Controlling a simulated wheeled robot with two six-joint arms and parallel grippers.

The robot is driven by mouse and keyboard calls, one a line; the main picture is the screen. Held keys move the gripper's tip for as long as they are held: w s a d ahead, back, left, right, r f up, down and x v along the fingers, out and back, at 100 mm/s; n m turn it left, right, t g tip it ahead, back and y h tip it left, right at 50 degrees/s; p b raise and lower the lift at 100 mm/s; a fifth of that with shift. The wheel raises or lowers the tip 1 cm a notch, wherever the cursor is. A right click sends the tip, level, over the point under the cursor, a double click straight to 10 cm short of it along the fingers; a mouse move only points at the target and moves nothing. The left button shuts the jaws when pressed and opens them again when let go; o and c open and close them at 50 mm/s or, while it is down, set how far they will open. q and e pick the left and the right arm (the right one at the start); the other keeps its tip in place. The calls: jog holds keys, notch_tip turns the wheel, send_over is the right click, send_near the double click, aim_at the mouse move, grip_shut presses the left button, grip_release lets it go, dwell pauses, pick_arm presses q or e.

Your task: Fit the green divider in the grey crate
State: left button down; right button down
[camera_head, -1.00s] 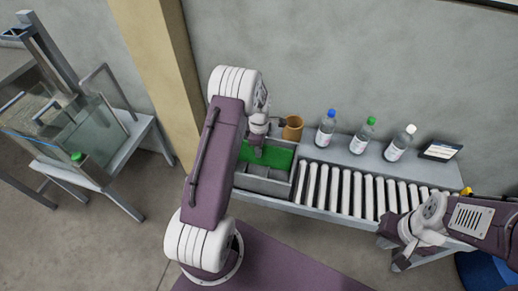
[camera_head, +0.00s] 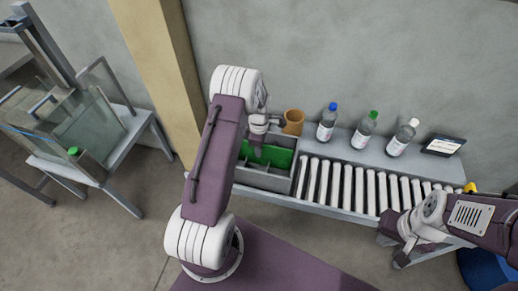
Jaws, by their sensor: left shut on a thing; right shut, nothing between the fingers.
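The grey crate (camera_head: 292,174) stands at the left end of the roller conveyor, partly hidden behind my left arm. Its near side shows grey compartments. The green divider (camera_head: 276,156) is at the crate's back part; its left portion is hidden by my arm. My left gripper (camera_head: 256,154) points down at the divider and is shut on it. I cannot tell whether the divider is fully seated in the crate. My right gripper (camera_head: 401,262) is shut and empty, low at the right, in front of the conveyor.
A brown cup (camera_head: 293,122) stands behind the crate. Three bottles with a blue cap (camera_head: 326,124), a green cap (camera_head: 364,130) and a white cap (camera_head: 402,138) stand on the back ledge, beside a small tablet (camera_head: 441,146). The conveyor rollers (camera_head: 350,187) are clear. A glass-sided machine (camera_head: 88,128) stands far left.

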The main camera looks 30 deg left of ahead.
pick_arm(q)
jog(key=c, duration=1.4)
grip_release()
notch_tip(320, 180, up, 9)
jog(key=shift+r+p, duration=0.1)
jog(key=shift+p, duration=0.4)
